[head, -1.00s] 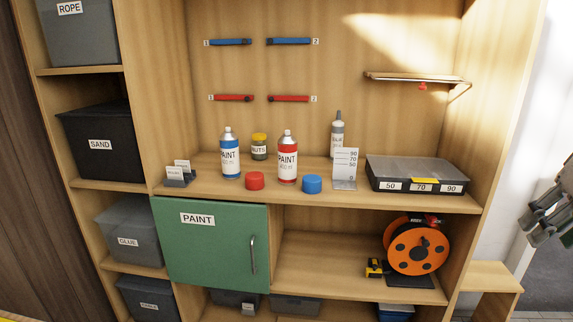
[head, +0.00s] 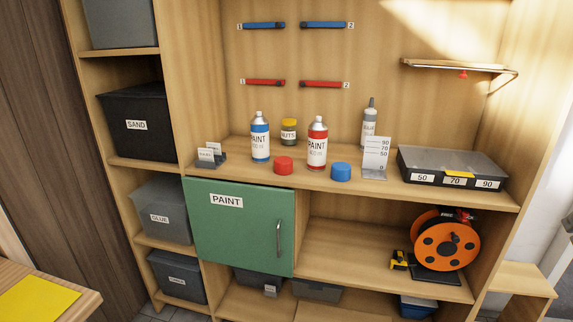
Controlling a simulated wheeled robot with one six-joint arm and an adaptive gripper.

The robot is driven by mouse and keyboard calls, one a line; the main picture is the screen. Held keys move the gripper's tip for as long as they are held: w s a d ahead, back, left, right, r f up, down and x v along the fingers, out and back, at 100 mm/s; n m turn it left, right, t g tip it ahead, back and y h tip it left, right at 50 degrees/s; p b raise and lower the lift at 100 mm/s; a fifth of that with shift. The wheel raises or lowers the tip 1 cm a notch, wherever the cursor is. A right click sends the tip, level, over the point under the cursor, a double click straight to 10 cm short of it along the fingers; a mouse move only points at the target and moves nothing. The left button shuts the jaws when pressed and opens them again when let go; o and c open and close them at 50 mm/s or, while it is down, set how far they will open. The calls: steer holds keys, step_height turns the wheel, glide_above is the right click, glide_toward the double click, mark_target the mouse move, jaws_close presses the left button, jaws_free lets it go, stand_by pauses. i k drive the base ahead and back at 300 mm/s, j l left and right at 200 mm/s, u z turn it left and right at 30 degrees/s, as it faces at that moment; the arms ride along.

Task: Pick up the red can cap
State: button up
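The red can cap (head: 284,165) lies on the workbench shelf, near its front edge. It sits between the blue-labelled paint can (head: 260,138) and the red-labelled paint can (head: 317,144), a little in front of them. A blue cap (head: 341,171) lies to the right of the red can. Both paint cans stand upright. Nothing covers the red cap. My gripper is not in the head view.
A card holder (head: 211,157), a jar (head: 289,132), a glue bottle (head: 369,125), a scale card (head: 376,158) and an organizer case (head: 452,168) share the shelf. Below are a green door (head: 238,232) and an orange reel (head: 445,246). A table with yellow sheet (head: 38,299) stands at lower left.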

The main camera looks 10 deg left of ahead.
mark_target(283, 166)
steer(key=i+j+u, duration=0.3)
steer(key=i+j, duration=0.2)
steer(key=i+j+u, duration=0.3)
steer(key=i+j, duration=0.1)
steer(key=i, duration=0.1)
